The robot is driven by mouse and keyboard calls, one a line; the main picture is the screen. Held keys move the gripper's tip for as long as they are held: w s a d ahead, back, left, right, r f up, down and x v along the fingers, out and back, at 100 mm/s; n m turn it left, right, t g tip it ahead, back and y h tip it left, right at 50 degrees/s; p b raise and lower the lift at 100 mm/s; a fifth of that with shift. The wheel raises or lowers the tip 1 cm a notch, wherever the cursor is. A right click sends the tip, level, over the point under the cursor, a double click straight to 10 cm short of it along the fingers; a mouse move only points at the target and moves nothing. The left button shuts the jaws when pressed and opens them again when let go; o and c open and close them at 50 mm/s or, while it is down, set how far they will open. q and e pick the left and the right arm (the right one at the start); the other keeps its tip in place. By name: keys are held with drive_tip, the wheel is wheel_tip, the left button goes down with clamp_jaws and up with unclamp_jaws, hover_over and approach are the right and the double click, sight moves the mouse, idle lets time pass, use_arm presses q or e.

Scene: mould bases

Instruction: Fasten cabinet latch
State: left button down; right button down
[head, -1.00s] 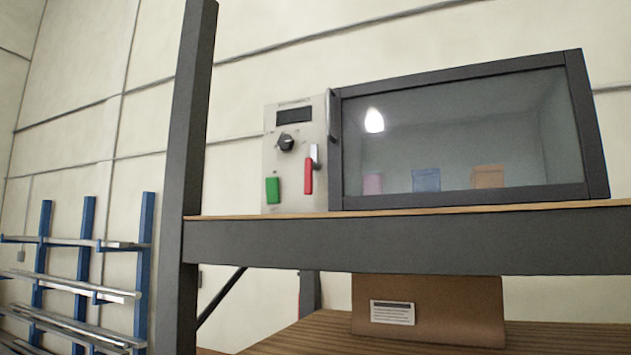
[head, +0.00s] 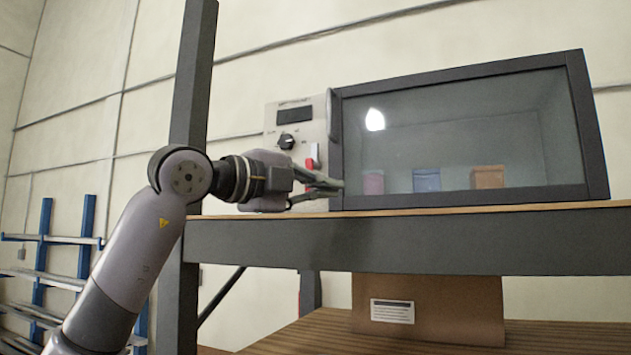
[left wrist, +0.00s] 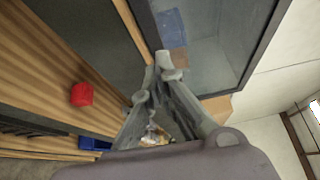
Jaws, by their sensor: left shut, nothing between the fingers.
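The cabinet (head: 460,198) stands on the shelf with its dark-framed glass door flush against the front. Left of the door is a pale control panel (head: 270,118) with a display, a black knob and a red-handled lever (head: 311,163). Which part is the latch I cannot tell for sure. My left gripper (head: 338,187) is shut and empty, in front of the panel's lower right and the door's left edge. My right gripper is not in view.
A grey post (head: 196,80) rises behind my left arm. The shelf's thick front beam (head: 420,242) runs under the cabinet. A brown box (head: 440,325) stands on the lower shelf. The wrist view shows a red block (left wrist: 82,94) and a blue object (left wrist: 94,144).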

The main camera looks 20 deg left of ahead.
sight(313, 169)
use_arm(q)
drive_tip(key=a+r+y, duration=0.1)
drive_tip(key=s+a+n, duration=0.1)
drive_tip(key=a+r+n+t+y, duration=0.1)
drive_tip(key=a, duration=0.1)
drive_tip(key=shift+s+r+y, duration=0.25)
drive_tip(key=shift+r+y, duration=0.05)
drive_tip(key=shift+r, duration=0.05)
drive_tip(key=p+x, duration=0.6)
drive_tip(key=x, duration=0.4)
drive_tip(key=a, duration=0.2)
drive_tip(key=a+p, duration=0.1)
drive_tip(key=a, duration=0.1)
drive_tip(key=shift+w+a+f, duration=0.15)
drive_tip(key=shift+f, duration=0.05)
